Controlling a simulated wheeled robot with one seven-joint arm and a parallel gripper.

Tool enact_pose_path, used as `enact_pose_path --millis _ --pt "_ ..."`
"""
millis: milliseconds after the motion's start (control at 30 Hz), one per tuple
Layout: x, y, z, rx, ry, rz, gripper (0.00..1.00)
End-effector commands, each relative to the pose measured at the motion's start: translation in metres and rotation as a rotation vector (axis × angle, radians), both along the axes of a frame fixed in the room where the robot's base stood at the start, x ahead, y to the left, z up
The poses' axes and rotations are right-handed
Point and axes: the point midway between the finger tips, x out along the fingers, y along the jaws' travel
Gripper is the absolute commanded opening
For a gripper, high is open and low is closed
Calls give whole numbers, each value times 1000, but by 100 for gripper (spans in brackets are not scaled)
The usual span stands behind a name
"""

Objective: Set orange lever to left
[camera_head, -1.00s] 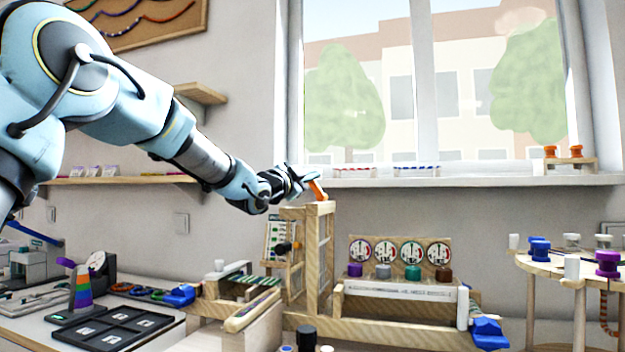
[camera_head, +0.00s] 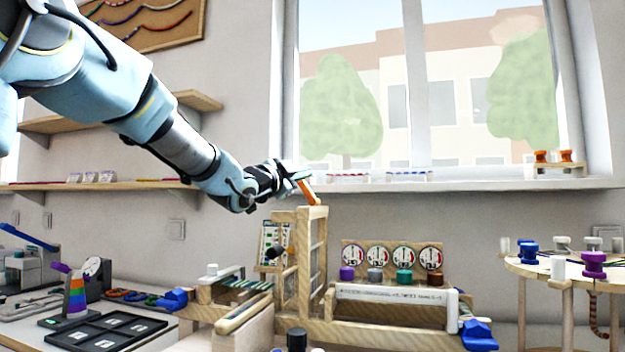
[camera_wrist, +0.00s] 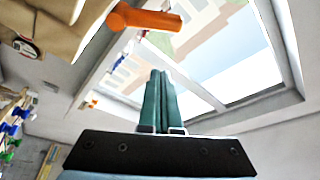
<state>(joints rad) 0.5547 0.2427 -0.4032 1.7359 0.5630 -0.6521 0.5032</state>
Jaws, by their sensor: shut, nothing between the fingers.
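The orange lever (camera_head: 307,191) stands on top of a tall wooden frame (camera_head: 315,213) and leans to the left in the head view. My gripper (camera_head: 302,176) is at the upper left of the lever, close to its top end. In the head view I cannot tell whether the two touch. In the wrist view the orange lever (camera_wrist: 146,18) crosses the top of the picture, and my gripper's green fingers (camera_wrist: 160,75) are shut together with nothing between them. A gap shows between the fingertips and the lever there.
Dials and coloured knobs (camera_head: 404,276) stand right of the frame, above a white roller (camera_head: 390,294). A round table with spools (camera_head: 593,264) is at the far right. The window sill (camera_head: 460,186) runs behind the lever. A wall shelf (camera_head: 100,186) is at the left.

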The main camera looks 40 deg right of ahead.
Motion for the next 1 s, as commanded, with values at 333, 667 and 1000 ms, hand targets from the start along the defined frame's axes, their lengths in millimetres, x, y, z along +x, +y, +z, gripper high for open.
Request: enact_pose_path --millis 333,667,1000 --pt "-12 40 -8 -1 0 1 0" --pt "-12 42 -8 -1 0 0 0" --pt "-8 44 -11 6 11 11 0"
